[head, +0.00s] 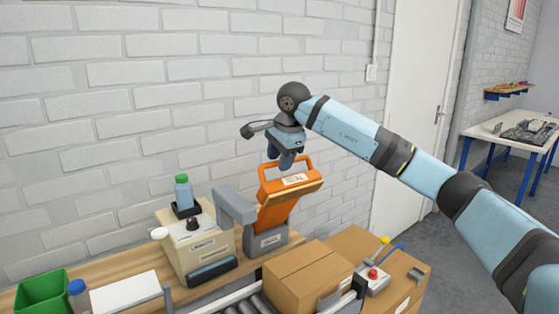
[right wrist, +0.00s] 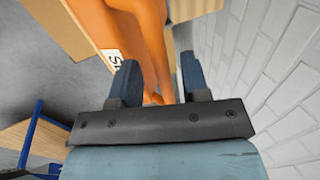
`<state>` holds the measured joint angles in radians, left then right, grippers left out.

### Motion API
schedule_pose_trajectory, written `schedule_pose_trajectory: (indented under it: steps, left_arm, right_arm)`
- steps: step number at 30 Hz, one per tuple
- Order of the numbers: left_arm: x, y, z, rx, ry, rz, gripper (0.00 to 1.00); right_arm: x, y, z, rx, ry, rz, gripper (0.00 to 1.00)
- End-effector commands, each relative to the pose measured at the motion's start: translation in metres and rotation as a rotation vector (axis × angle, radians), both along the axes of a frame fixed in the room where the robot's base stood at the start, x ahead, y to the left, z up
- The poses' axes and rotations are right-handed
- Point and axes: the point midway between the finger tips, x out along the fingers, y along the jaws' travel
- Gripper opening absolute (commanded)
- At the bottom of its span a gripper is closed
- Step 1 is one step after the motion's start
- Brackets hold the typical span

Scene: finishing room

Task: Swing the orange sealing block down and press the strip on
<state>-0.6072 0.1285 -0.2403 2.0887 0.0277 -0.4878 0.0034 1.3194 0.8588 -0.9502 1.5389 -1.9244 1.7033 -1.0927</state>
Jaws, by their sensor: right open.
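The orange sealing block (head: 277,212) stands raised and tilted on a grey base (head: 267,241) at the bench's back. Its loop handle (head: 308,163) is at the top, above a white label. My right gripper (head: 287,164) points down at the handle. Its fingers are open. In the right wrist view the orange handle (right wrist: 153,45) lies between the two blue fingers (right wrist: 160,80), with a gap showing on the right; I cannot tell if they touch it. I cannot make out the strip. My left gripper is not in view.
A beige machine (head: 190,248) with a green-capped bottle (head: 182,190) stands left of the block. A cardboard box (head: 305,272) sits in front on the roller conveyor (head: 243,305). A red-button control box (head: 374,281) is right of it. A green bin (head: 43,294) is far left.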

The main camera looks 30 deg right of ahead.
Motion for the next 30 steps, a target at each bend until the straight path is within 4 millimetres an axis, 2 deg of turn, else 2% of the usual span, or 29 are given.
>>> schedule_pose_trajectory:
  steps: [10,11,16,25,30]
  left_arm:
    - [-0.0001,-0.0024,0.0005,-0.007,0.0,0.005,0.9]
    - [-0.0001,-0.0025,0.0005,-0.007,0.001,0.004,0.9]
    - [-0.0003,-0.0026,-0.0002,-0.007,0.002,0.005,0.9]
    - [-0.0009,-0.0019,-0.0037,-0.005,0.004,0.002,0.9]
    - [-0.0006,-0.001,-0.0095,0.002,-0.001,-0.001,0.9]
  right_arm:
    - [0.0017,0.0003,-0.0054,0.001,0.0,0.001,0.42]
    - [0.0017,0.0003,-0.0054,0.001,0.0,0.001,0.4]
    - [0.0016,0.0003,-0.0052,0.0,0.0,0.001,0.01]
    - [0.0014,-0.0012,-0.0064,0.0,-0.006,0.0,0.0]
    - [0.0001,-0.0086,-0.0109,0.002,-0.034,-0.001,0.0]
